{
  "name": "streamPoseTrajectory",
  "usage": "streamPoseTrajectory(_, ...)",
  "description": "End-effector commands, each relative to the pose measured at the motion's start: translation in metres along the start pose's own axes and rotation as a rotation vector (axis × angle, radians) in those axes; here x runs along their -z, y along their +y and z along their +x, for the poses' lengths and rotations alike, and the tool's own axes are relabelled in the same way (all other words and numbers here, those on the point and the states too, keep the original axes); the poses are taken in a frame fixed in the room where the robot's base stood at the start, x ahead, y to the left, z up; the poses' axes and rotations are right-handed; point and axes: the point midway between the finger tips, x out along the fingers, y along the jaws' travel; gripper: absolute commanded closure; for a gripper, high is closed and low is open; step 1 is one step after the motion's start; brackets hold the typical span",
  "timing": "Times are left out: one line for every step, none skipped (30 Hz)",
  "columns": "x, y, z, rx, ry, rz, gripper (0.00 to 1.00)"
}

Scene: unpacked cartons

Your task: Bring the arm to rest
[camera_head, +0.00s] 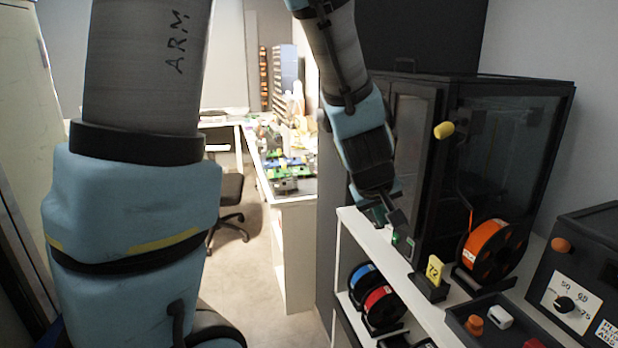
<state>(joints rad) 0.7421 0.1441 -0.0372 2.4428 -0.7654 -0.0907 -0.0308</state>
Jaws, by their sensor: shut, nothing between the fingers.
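My arm shows in blue and grey, with one thick part at the left and the forearm reaching down from the top centre. My gripper (397,222) is at the forearm's lower end, small and dark, above the left part of the white shelf (352,222). It is shut and holds nothing that I can see. Whether the fingertips touch anything on the shelf is hard to tell. A small green and white item is close beside the fingertips.
A dark glass-fronted cabinet (515,135) stands right of my forearm. An orange spool (485,252), a yellow tag block (434,270) and a dark tray (462,316) are on the shelf. Blue and red spools (378,307) sit below. A chair (230,190) and open floor (250,270) lie behind.

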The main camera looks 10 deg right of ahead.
Motion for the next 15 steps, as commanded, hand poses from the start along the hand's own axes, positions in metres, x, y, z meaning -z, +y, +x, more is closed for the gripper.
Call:
streamPoseTrajectory(0.008, -0.019, -0.003, 0.021, -0.011, 0.006, 1.0)
streamPoseTrajectory(0.012, -0.032, -0.005, 0.035, -0.024, 0.017, 1.0)
streamPoseTrajectory(0.016, -0.051, -0.008, 0.058, -0.045, 0.032, 1.0)
streamPoseTrajectory(0.018, -0.066, -0.011, 0.077, -0.063, 0.044, 1.0)
streamPoseTrajectory(0.02, -0.083, -0.015, 0.098, -0.082, 0.057, 1.0)
streamPoseTrajectory(0.021, -0.105, -0.021, 0.127, -0.111, 0.073, 1.0)
streamPoseTrajectory(0.021, -0.122, -0.026, 0.149, -0.133, 0.083, 1.0)
streamPoseTrajectory(0.02, -0.138, -0.032, 0.172, -0.156, 0.094, 1.0)
streamPoseTrajectory(0.018, -0.159, -0.039, 0.201, -0.186, 0.106, 1.0)
streamPoseTrajectory(0.017, -0.174, -0.045, 0.223, -0.208, 0.113, 1.0)
streamPoseTrajectory(0.014, -0.188, -0.051, 0.244, -0.23, 0.12, 1.0)
streamPoseTrajectory(0.011, -0.205, -0.059, 0.27, -0.257, 0.128, 1.0)
streamPoseTrajectory(0.009, -0.216, -0.064, 0.287, -0.275, 0.133, 1.0)
streamPoseTrajectory(0.006, -0.226, -0.069, 0.303, -0.292, 0.137, 1.0)
streamPoseTrajectory(0.003, -0.237, -0.075, 0.321, -0.313, 0.141, 1.0)
